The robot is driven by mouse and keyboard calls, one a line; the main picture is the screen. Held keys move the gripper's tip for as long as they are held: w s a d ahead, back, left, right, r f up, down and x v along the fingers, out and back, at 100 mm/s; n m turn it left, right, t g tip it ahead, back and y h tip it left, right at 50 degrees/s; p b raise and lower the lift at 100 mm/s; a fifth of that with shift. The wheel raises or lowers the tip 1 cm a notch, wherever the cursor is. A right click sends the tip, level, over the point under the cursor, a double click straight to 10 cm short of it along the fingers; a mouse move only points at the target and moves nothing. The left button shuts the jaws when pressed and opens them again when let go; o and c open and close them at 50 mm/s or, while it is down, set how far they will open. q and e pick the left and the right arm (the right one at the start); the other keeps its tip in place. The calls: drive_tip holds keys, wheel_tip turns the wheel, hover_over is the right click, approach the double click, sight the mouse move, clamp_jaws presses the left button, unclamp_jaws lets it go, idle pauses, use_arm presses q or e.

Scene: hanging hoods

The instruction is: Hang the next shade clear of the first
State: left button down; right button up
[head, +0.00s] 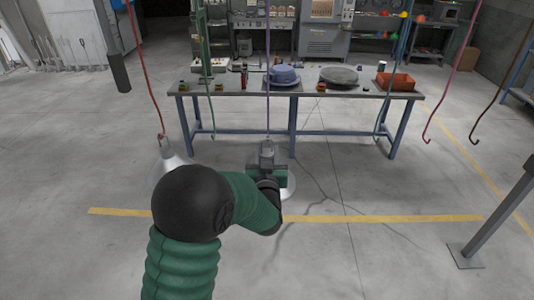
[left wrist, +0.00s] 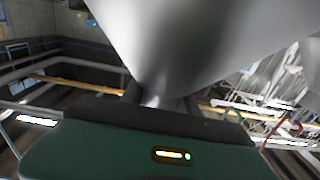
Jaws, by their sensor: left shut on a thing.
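The first shade (head: 172,161), a pale cone, hangs at the end of the red hook (head: 157,105) on the left, partly behind my arm. My left gripper (head: 267,158) is shut on a second shade (head: 289,184), whose pale rim shows below and right of the gripper. In the left wrist view this shade (left wrist: 205,45) is a large grey cone, its narrow neck between the fingers (left wrist: 160,100). The purple hook (head: 267,80) comes down to the top of the gripper; I cannot tell whether the shade is on it. My right gripper is not in view.
A green hook (head: 210,110) hangs between the red and purple ones. Teal (head: 380,125), pink (head: 428,130) and brown (head: 476,135) hooks hang empty to the right. A workbench (head: 225,87) with an orange bin (head: 396,82) stands behind. A grey post (head: 495,215) stands at right.

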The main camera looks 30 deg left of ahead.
use_arm(q)
drive_tip(key=shift+w, duration=0.1)
drive_tip(key=shift+x, duration=1.1)
drive_tip(key=shift+d+b, duration=0.2)
drive_tip(key=shift+b, duration=0.15)
drive_tip(key=shift+b+x, duration=0.35)
drive_tip(key=shift+x, duration=1.2)
drive_tip(key=shift+f+b, duration=1.3)
drive_tip(key=shift+b, duration=0.1)
